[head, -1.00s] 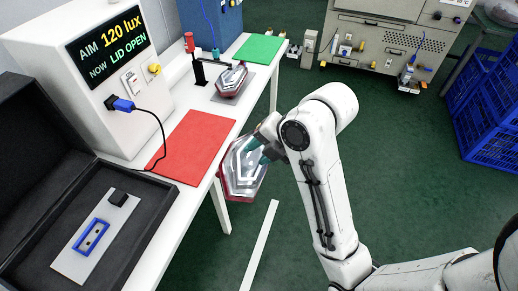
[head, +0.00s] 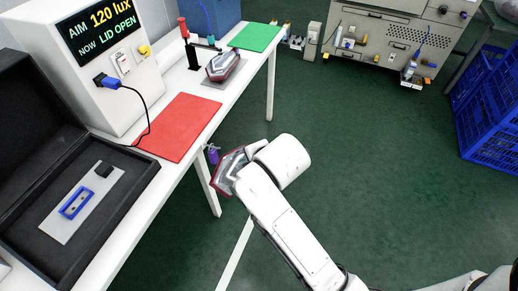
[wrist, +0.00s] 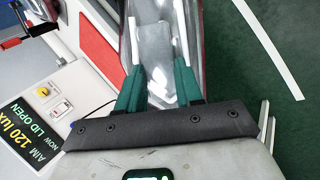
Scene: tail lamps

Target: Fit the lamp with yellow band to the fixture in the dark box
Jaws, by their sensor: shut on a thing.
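My gripper (wrist: 158,78) has its teal fingers on both sides of a clear and red tail lamp (wrist: 157,45), gripping it. In the head view this lamp (head: 229,172) hangs beside the table's front edge, in front of the red mat, partly hidden by my arm. A small purple piece (head: 213,154) shows at its upper end; I see no yellow band on it. A second red and clear lamp (head: 224,65) lies farther back on the table. The dark box (head: 131,210) stands open at the left, with a blue-framed fixture (head: 77,203) on a grey plate inside.
A white tester (head: 140,70) reads "AIM 120 lux, NOW LID OPEN"; its cable hangs toward the red mat (head: 180,128). A red-topped post (head: 183,28) and green mat (head: 255,37) are farther back. Blue crates (head: 488,110) stand right; the green floor between is clear.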

